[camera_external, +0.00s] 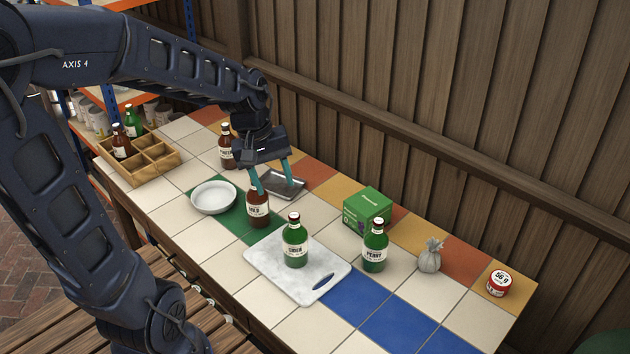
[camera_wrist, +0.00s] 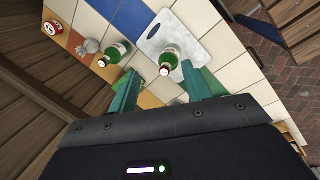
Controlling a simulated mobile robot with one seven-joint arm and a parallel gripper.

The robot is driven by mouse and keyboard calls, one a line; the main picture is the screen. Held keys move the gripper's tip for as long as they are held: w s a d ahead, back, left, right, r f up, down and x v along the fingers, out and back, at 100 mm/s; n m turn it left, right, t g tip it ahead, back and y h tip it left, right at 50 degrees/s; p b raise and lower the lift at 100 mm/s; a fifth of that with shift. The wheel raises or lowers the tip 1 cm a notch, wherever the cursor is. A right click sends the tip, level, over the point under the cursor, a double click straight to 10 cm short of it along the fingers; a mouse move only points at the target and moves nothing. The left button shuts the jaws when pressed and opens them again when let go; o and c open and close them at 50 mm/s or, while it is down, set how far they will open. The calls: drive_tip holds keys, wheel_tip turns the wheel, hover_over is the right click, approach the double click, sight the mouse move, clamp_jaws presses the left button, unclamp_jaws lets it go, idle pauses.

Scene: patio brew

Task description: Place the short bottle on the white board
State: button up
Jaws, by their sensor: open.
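The white board (camera_external: 265,262) lies on the tiled table, with a green CIDER bottle (camera_external: 295,247) upright on it. A green PERRY bottle (camera_external: 375,250) stands right of the board. A brown bottle (camera_external: 258,212) stands behind the board, just below my gripper (camera_external: 273,183). My gripper is open and empty, its left fingertip overlapping the brown bottle's top in the picture; I cannot tell if they touch. The wrist view shows the CIDER bottle (camera_wrist: 170,59), PERRY bottle (camera_wrist: 114,52) and board (camera_wrist: 188,33), but not the brown bottle. Which bottle is the short one is unclear.
A white bowl (camera_external: 213,197), metal tray (camera_external: 288,188), green box (camera_external: 366,208), grey pouch (camera_external: 430,256) and red tin (camera_external: 499,283) share the table. Another brown bottle (camera_external: 226,150) stands behind. A wooden crate (camera_external: 150,172) holds bottles. The blue front tiles are clear.

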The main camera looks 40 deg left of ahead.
drive_tip(key=s+d+r+m+t+y, duration=0.2)
drive_tip(key=s+d+r+m+t, duration=0.1)
drive_tip(key=s+r+m, duration=0.6)
drive_tip(key=s+m, duration=0.1)
drive_tip(key=s, duration=0.2)
drive_tip(key=shift+m, duration=0.4)
